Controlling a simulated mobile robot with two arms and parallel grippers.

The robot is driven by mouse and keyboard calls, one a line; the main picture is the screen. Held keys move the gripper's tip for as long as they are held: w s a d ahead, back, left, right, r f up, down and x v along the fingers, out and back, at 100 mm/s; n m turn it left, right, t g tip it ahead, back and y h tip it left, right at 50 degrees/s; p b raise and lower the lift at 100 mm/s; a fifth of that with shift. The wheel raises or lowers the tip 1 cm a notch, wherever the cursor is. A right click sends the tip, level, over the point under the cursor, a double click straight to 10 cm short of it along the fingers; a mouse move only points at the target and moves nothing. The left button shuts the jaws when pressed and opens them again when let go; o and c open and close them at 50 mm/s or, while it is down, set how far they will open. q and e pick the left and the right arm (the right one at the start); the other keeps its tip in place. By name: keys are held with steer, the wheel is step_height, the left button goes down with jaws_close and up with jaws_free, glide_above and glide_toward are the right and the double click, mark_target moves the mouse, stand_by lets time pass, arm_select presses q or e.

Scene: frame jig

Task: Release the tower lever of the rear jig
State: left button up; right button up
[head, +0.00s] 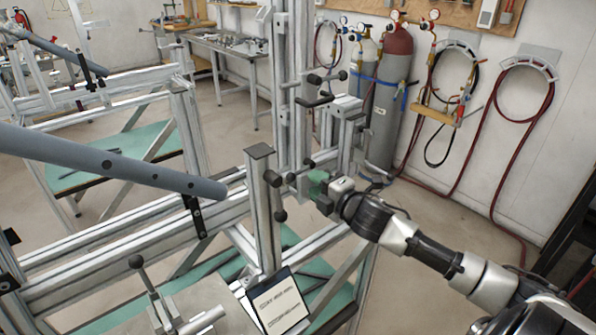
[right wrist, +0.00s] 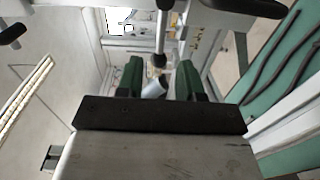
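The tall aluminium tower (head: 282,75) of the jig stands near the middle of the head view. Black-knobbed clamp levers (head: 315,79) stick out near its upper part, and more black knobs (head: 290,178) sit lower, beside my right gripper. I cannot tell which one is the tower lever. My right gripper (head: 318,186) is at the tower's lower right. In the right wrist view its green fingers (right wrist: 159,82) are apart. A rod with a black end (right wrist: 159,60) and a light cylinder show in line with the gap; contact is not visible. My left gripper is not in view.
A grey tube (head: 110,163) lies across the frame from the left. A post with a flat cap (head: 262,205) stands left of my right gripper. A metal plate with a clamp (head: 190,310) is in front. Gas cylinders (head: 390,95) stand by the wall behind.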

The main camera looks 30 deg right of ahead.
mark_target(298, 173)
steer(key=w, duration=0.2)
steer(key=w+p, duration=0.1)
steer(key=w, duration=0.4)
steer(key=shift+w+a+f, duration=0.15)
steer(key=shift+a+f, duration=0.15)
steer(key=shift+a, duration=0.05)
jaws_close()
